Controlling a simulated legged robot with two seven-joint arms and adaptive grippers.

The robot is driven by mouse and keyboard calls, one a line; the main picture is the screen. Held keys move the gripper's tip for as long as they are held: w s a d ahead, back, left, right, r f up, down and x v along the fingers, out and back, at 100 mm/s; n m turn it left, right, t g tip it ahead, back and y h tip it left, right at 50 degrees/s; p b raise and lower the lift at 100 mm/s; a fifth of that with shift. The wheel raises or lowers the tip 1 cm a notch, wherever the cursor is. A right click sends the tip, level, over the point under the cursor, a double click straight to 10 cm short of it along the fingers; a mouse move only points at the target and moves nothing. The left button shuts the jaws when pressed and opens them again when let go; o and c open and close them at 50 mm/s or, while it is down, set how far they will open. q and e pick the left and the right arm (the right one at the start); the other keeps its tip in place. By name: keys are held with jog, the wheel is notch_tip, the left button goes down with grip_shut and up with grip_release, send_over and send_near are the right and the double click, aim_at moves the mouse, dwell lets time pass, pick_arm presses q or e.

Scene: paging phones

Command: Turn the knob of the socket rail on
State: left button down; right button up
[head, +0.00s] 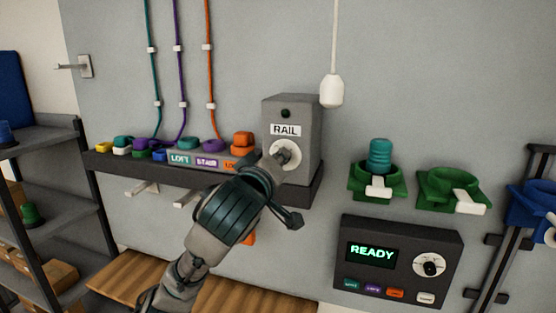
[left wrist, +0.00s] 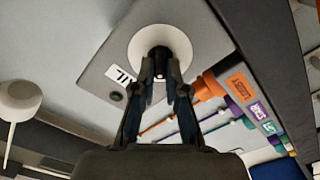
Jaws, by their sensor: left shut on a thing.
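The grey socket rail box (head: 304,120) with the RAIL label stands on a dark wall shelf. A round dark green lamp (head: 285,113) above the label looks unlit. The knob (head: 287,149) sits on a pale round disc on the box's front, partly hidden by my left gripper (head: 277,163). In the left wrist view, the two fingers of my left gripper (left wrist: 162,76) are closed around the dark knob (left wrist: 158,55), in front of the white disc (left wrist: 178,39). The knob's exact angle is hidden by the fingers. My right gripper is not in view.
Left of the box is a socket strip (head: 178,158) with coloured plugs and cables. A white pull handle (head: 332,91) hangs close at the right. A READY panel (head: 398,262) and green holders (head: 453,188) are lower right. Shelves (head: 60,190) stand far left.

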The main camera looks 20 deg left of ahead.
pick_arm(q)
jog(key=shift+w+d+f+m+p, duration=0.15)
jog(key=shift+m+p, duration=0.45)
jog(key=shift+m, duration=2.3)
jog(key=shift+s+d+f+m+p, duration=0.15)
jog(key=shift+m+p, duration=0.5)
jog(key=shift+m, duration=2.25)
jog(key=shift+w+d+f+m+p, duration=0.15)
jog(key=shift+m+p, duration=0.45)
jog(key=shift+m, duration=2.3)
jog(key=c, duration=1.2)
grip_release()
jog(key=shift+r, duration=0.15)
jog(key=shift+a+r, duration=0.1)
